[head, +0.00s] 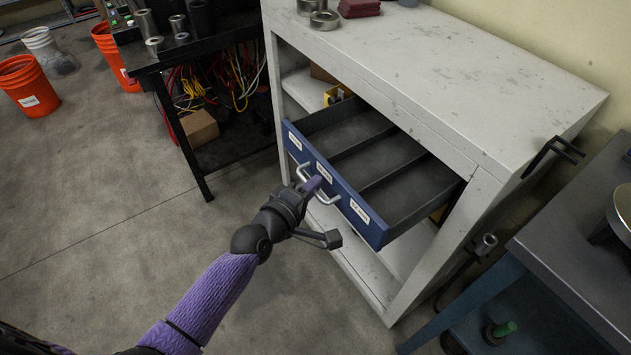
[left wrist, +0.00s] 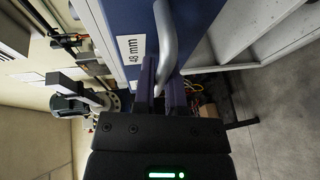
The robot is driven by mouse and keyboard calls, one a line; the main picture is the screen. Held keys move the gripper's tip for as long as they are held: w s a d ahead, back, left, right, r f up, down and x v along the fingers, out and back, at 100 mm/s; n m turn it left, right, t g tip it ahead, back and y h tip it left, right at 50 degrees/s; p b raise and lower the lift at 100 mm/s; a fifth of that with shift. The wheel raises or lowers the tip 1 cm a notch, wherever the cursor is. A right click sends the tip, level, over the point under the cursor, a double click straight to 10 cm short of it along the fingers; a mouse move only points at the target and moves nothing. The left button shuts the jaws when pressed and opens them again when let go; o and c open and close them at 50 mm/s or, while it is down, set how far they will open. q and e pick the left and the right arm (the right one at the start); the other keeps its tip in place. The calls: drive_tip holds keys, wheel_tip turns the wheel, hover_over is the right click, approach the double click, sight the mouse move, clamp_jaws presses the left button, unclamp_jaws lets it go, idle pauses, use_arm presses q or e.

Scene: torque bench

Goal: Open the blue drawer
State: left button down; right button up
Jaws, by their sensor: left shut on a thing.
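The blue drawer (head: 373,229) stands pulled well out of the white cabinet (head: 490,110). Its inside shows long dark compartments that look empty. White labels (head: 360,210) are on its front, and one reads 48 mm in the left wrist view (left wrist: 131,49). A silver handle (head: 333,200) sticks out from the drawer front; it also shows in the left wrist view (left wrist: 166,38). My left gripper (head: 311,186) is shut on the handle and hides part of it. Its fingers (left wrist: 161,88) sit on either side of the bar. My right gripper is out of view.
A black workbench (head: 190,50) with metal cylinders stands left of the cabinet, with cables and a cardboard box (head: 199,128) below. Orange buckets (head: 30,88) stand at the far left. A dark-topped table (head: 575,230) is at the right. The floor before the drawer is clear.

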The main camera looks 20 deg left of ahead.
use_arm(q)
drive_tip(key=shift+s+a+f, duration=0.1)
drive_tip(key=shift+s+a, duration=0.15)
drive_tip(key=shift+s, duration=0.15)
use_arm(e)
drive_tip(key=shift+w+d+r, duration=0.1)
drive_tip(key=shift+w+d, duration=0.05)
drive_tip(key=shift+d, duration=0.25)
use_arm(q)
drive_tip(key=c, duration=1)
unclamp_jaws()
drive_tip(key=shift+o, duration=0.2)
drive_tip(key=p+v, duration=0.2)
drive_tip(key=v, duration=0.5)
drive_tip(key=shift+s, duration=0.25)
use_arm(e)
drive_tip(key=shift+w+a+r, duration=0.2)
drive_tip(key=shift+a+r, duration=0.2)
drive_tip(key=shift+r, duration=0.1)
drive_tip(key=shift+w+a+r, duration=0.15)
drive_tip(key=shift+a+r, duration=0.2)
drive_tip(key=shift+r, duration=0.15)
use_arm(q)
drive_tip(key=shift+a, duration=0.1)
